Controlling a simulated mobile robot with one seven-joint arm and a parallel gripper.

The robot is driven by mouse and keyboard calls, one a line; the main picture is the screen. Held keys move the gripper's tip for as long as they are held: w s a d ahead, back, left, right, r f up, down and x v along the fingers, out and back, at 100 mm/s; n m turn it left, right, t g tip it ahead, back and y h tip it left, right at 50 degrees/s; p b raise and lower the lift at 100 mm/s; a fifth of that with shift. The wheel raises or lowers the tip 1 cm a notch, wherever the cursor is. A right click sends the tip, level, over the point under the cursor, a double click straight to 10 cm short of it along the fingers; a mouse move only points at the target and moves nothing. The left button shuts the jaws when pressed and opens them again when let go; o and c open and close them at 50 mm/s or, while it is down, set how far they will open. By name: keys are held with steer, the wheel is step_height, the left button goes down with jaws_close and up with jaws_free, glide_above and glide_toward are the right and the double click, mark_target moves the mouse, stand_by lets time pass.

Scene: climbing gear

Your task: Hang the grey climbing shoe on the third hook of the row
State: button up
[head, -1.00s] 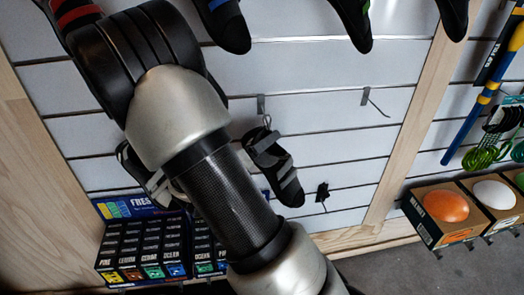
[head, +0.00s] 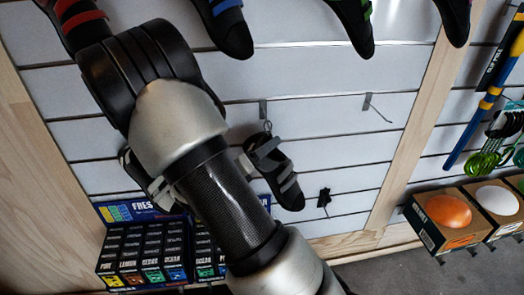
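A dark climbing shoe with grey straps (head: 276,172) hangs by a loop from a hook (head: 263,108) on the white slatted wall, just right of my arm. A second shoe with pale straps (head: 148,180) is partly hidden behind my arm on the left. Which of the two is the task's grey shoe I cannot tell for certain. To the right, at the same height as the first hook, an empty hook (head: 376,107) sticks out. My arm hides nearly all of my gripper. A small pale piece (head: 244,165) beside the strapped shoe may be part of it; its opening does not show.
Shoes with red (head: 80,20), blue (head: 228,25), green (head: 353,25) and purple (head: 455,20) parts hang along the top. Boxed goods (head: 145,250) stand below left. Boxes with an orange ball (head: 443,211) and a white ball stand right, past a wooden post (head: 408,150).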

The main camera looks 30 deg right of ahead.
steer(key=o, duration=1.5)
steer(key=shift+o, duration=0.2)
steer(key=p+v, duration=0.2)
steer(key=v, duration=1.5)
steer(key=shift+a+r+p, duration=0.15)
steer(key=shift+a+p, duration=0.05)
steer(key=shift+p, duration=0.2)
